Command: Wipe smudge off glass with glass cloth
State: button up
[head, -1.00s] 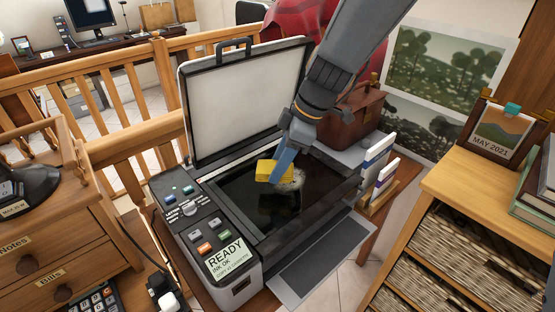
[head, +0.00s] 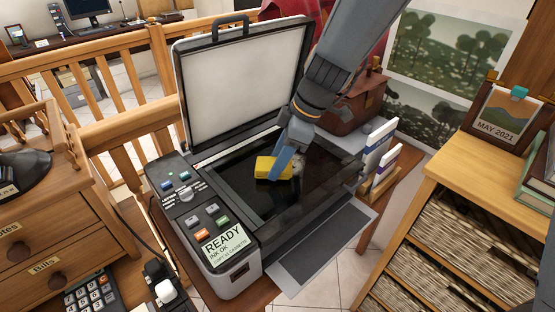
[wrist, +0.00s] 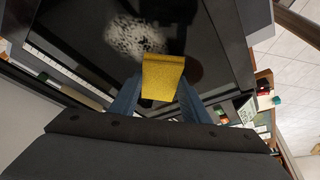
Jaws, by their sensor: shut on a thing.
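The yellow glass cloth (head: 270,168) is held in my gripper (head: 280,172), over the dark glass (head: 248,195) of the open copier. In the wrist view the cloth (wrist: 162,85) sits between the blue fingertips (wrist: 160,95), which are shut on it. A pale speckled smudge (wrist: 136,34) shows on the glass (wrist: 80,45) beside the cloth. In the head view the smudge (head: 297,160) is partly hidden behind my gripper. I cannot tell for sure whether the cloth touches the glass.
The raised copier lid (head: 240,85) stands behind the glass. The control panel (head: 195,205) is at the left and a grey tray (head: 318,250) is in front. A brown leather bag (head: 352,100) and upright books (head: 380,155) stand close on the right.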

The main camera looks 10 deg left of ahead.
aim_at(294, 162)
jog(key=shift+f+b, duration=0.6)
jog(key=shift+b, duration=0.15)
dwell(0.6)
jog(key=shift+w, duration=0.1)
jog(key=shift+w+d+f+b, duration=0.1)
jog(key=shift+w+d+b, duration=1)
jog(key=shift+w+d, duration=0.9)
jog(key=shift+w+d+b, duration=0.4)
jog(key=shift+w+d, duration=0.35)
jog(key=shift+w, duration=0.25)
jog(key=shift+w+d+b, duration=0.35)
jog(key=shift+w+d, duration=0.4)
jog(key=shift+w, duration=0.25)
jog(key=shift+s, duration=0.1)
jog(key=shift+s+a+f, duration=0.1)
jog(key=shift+s+a, duration=0.9)
jog(key=shift+s, duration=0.25)
jog(key=shift+s+a+r, duration=0.2)
jog(key=shift+s+a, duration=1.05)
jog(key=shift+s, duration=0.15)
jog(key=shift+s+a+r, duration=0.15)
jog(key=shift+s+a, duration=1.1)
jog(key=shift+s, duration=0.1)
jog(key=shift+f+b, duration=0.15)
jog(key=shift+b, duration=0.35)
